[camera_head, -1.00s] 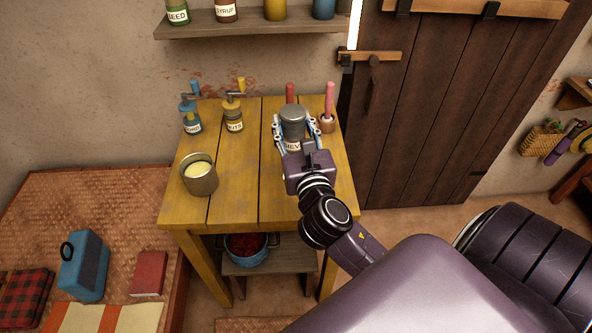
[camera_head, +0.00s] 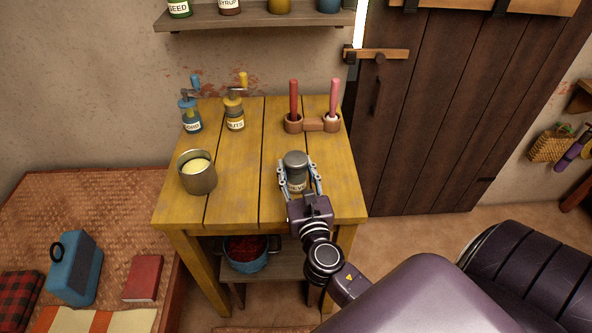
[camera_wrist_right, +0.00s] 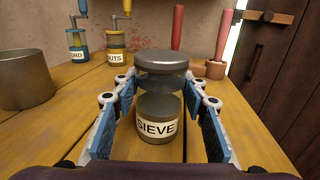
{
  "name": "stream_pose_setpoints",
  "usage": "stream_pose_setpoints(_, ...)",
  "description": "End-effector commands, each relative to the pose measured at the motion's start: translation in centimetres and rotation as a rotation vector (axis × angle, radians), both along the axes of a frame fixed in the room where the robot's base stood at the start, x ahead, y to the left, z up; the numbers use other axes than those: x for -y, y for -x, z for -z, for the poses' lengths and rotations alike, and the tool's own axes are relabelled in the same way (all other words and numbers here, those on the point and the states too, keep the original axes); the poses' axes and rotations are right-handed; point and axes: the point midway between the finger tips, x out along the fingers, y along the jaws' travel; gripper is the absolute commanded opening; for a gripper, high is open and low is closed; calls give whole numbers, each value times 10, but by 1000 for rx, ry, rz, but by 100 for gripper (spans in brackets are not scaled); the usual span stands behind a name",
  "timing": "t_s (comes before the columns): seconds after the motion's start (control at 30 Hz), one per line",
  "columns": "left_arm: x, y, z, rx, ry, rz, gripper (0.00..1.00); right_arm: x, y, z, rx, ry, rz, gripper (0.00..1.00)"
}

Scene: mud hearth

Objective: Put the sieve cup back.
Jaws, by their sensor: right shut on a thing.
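The gripper's blue-padded fingers also show in the wrist view (camera_wrist_right: 160,120). My left gripper is not in view.
Two labelled pump bottles, blue (camera_head: 191,115) and yellow (camera_head: 234,115), stand back left. An open metal pot (camera_head: 198,175) stands left. The table's middle is clear.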

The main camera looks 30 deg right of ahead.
Motion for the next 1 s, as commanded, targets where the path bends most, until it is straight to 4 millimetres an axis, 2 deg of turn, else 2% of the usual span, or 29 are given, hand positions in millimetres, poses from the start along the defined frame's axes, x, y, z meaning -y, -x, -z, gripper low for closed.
stream_pose_setpoints(0.27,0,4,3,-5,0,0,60,0,0,2,1,0,0,13)
stream_pose_setpoints(0.3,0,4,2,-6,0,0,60,0,0,2,1,0,0,42)
stream_pose_setpoints(0.43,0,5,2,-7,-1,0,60,0,0,1,1,0,0,56)
stream_pose_setpoints(0.8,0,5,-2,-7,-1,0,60,0,1,-3,1,-1,0,57)
stream_pose_setpoints(1.0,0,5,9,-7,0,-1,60,-13,32,1,-1,-3,0,57)
